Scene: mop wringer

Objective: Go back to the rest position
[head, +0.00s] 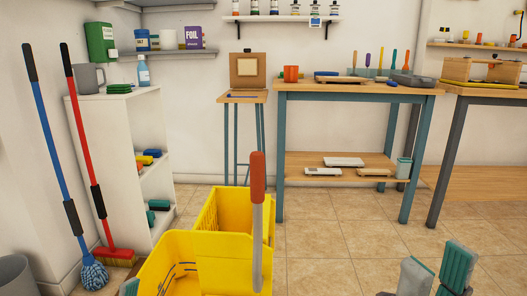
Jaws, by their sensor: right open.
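A yellow mop bucket (160,262) stands at the bottom middle of the head view, cut off by the lower edge. Its yellow wringer (222,210) sits at the far side. The wringer's grey lever (257,245) stands upright with a red grip (257,178) on top. My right gripper (436,262) is at the bottom right, its two fingers apart with nothing between them, well to the right of the lever and not touching it. Of my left gripper (130,287) only a small fingertip shows at the bottom edge, left of the bucket; its jaw state is hidden.
A blue mop (58,150) and a red broom (88,150) lean by the left wall beside a white shelf unit (120,125). A stool (243,97), a workbench (350,88) and another bench (485,90) stand at the back. Tiled floor is clear right of the bucket.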

